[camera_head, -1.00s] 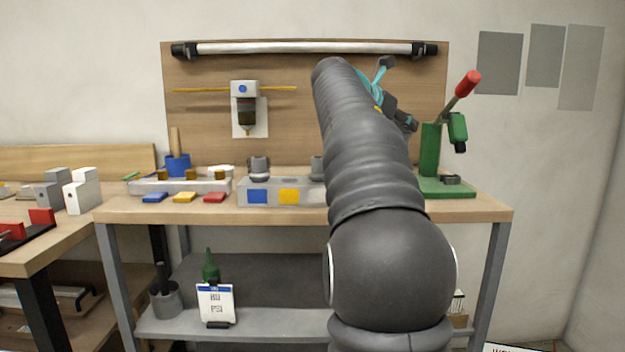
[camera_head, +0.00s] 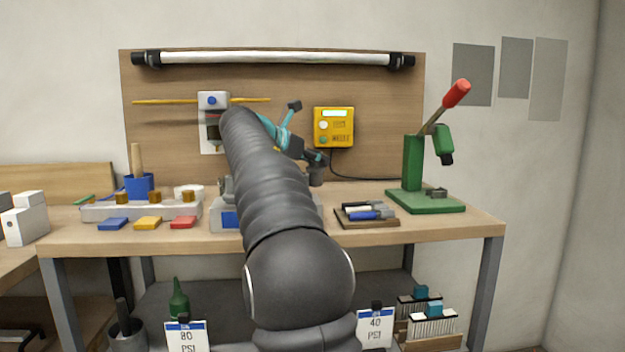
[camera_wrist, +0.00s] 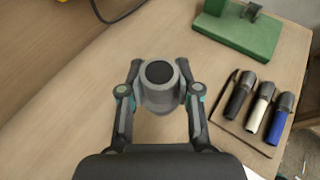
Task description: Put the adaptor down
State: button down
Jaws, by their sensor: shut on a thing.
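The adaptor is a grey round piece with a dark top; it sits between my fingers in the wrist view (camera_wrist: 158,92). My gripper (camera_wrist: 158,75) is shut on its sides. In the head view my gripper (camera_head: 314,160) hangs over the back of the bench, with the dark adaptor (camera_head: 316,177) below its fingers. The adaptor is upright, over or on the bare bench top (camera_wrist: 70,110); I cannot tell whether it touches the wood. A similar grey piece (camera_head: 225,187) stands on the grey block at left, partly hidden by my arm.
A wooden tray of several tools (camera_wrist: 240,132) lies right of the adaptor. A green lever press (camera_head: 425,200) stands at the bench's right. A yellow test box (camera_head: 334,127) with a black cable hangs on the board behind. Bare wood surrounds the adaptor.

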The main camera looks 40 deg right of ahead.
aim_at(312, 175)
jog(key=shift+w+a+f, duration=0.2)
jog(key=shift+w+f, duration=0.05)
jog(key=shift+f, duration=0.1)
jog(key=shift+f+b, duration=0.8)
jog(key=shift+f, duration=1.05)
jog(key=shift+f, duration=0.2)
jog(key=c, duration=0.8)
grip_release()
jog(key=shift+r, duration=0.1)
jog(key=shift+r, duration=0.2)
jog(key=v, duration=0.7)
jog(key=shift+a+p, duration=0.25)
jog(key=shift+p, duration=0.15)
